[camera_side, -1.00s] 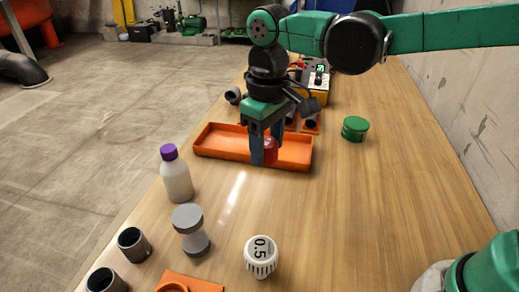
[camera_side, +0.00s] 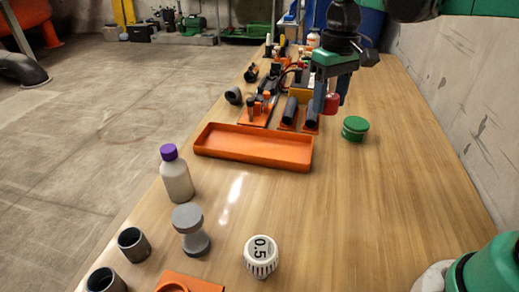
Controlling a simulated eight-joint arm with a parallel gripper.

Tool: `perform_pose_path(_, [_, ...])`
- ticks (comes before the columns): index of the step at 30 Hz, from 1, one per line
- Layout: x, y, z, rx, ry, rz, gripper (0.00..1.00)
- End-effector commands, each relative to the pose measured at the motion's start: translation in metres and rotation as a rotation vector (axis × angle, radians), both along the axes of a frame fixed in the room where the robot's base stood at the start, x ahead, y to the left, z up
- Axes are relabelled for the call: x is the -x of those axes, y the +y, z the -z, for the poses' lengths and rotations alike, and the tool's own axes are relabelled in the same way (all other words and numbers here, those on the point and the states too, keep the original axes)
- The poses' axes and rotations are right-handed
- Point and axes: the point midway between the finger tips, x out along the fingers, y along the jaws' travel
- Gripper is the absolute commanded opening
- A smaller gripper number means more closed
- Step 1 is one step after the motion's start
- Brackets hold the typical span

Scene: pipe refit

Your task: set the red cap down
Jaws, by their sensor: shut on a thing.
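My gripper (camera_side: 330,98) is shut on the red cap (camera_side: 331,104) and holds it above the table (camera_side: 380,190), behind and a little left of the green lid (camera_side: 355,128). One finger partly hides the cap's left side. The orange tray (camera_side: 253,148) lies nearer the camera and to the left, and it looks empty.
Grey pipe pieces in orange holders (camera_side: 289,112) stand just left of my gripper. The right side of the table is clear.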

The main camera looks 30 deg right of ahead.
Motion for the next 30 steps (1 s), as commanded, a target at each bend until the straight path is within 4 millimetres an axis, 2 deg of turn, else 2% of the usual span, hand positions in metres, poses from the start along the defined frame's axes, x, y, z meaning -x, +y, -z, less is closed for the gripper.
perform_pose_path(4, [0.000,0.001,0.000,0.000,0.000,-0.009,0.02])
perform_pose_path(7, [0.002,0.000,-0.004,0.001,0.000,-0.077,0.02])
perform_pose_path(15, [0.012,-0.005,-0.021,0.004,-0.002,-0.467,0.02])
perform_pose_path(18, [0.014,-0.006,-0.021,0.005,-0.002,-0.549,0.02])
perform_pose_path(20, [0.015,-0.006,-0.016,0.005,-0.002,-0.573,0.02])
perform_pose_path(23, [0.015,-0.006,0.003,0.005,-0.002,-0.581,0.02])
perform_pose_path(30, [0.015,-0.006,0.061,0.005,-0.002,-0.578,0.02])
